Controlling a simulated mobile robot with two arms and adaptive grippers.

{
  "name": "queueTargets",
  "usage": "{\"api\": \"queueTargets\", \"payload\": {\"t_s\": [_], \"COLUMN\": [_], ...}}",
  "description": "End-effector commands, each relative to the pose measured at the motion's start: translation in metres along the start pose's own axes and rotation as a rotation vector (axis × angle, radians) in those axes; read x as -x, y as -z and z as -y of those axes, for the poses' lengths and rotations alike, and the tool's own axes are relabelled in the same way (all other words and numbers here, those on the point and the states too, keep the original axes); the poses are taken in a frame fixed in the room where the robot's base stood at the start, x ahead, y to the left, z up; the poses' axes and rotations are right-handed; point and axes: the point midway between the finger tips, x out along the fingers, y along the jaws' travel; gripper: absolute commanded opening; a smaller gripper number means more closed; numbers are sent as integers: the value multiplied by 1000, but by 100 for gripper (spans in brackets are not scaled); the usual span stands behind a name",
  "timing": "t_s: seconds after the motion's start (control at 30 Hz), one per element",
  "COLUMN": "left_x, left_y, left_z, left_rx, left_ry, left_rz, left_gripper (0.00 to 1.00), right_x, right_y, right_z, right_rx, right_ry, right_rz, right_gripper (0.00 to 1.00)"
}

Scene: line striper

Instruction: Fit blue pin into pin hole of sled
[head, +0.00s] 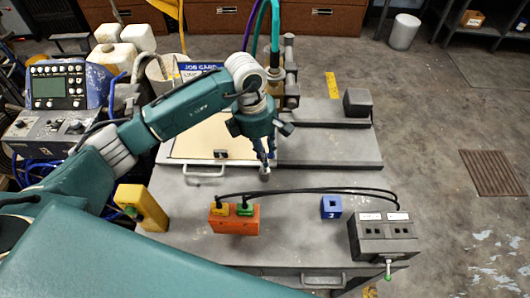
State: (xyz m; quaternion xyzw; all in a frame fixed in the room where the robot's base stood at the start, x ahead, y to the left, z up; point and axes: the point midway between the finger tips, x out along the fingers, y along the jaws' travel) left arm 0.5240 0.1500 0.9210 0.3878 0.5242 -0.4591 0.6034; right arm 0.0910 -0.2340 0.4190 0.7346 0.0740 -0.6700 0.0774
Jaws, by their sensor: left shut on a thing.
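My left gripper (264,162) comes down over the middle of the grey workbench, beside the right edge of a tan panel. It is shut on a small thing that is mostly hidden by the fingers. A bit of blue shows there, which fits the blue pin (271,145). A short grey round end shows just below the fingertips, above the bench top. I cannot tell whether it touches anything. A blue block (331,207) with a dark square opening and a white mark stands apart to the right. I cannot clearly make out the sled or its pin hole. My right gripper is not in view.
An orange block (234,220) with yellow and green plugs has black cables running to a dark grey box (383,236) at right. A yellow block (142,207) is at left. Grey plates (330,148) lie behind. Bare bench (290,235) lies between the orange and blue blocks.

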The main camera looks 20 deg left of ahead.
Motion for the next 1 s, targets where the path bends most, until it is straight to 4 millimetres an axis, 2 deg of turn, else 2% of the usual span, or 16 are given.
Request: {"api": "queueTargets", "payload": {"t_s": [0.5, 1.0], "left_x": [-8, -8], "left_y": [1, 1], "left_z": [0, 0], "left_rx": [0, 0], "left_ry": [-1, 0], "left_rz": [0, 0], "left_gripper": [0, 0], "right_x": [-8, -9], "right_y": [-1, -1], "right_z": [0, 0], "right_rx": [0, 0], "right_ry": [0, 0], "right_rz": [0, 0], "right_gripper": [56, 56]}}
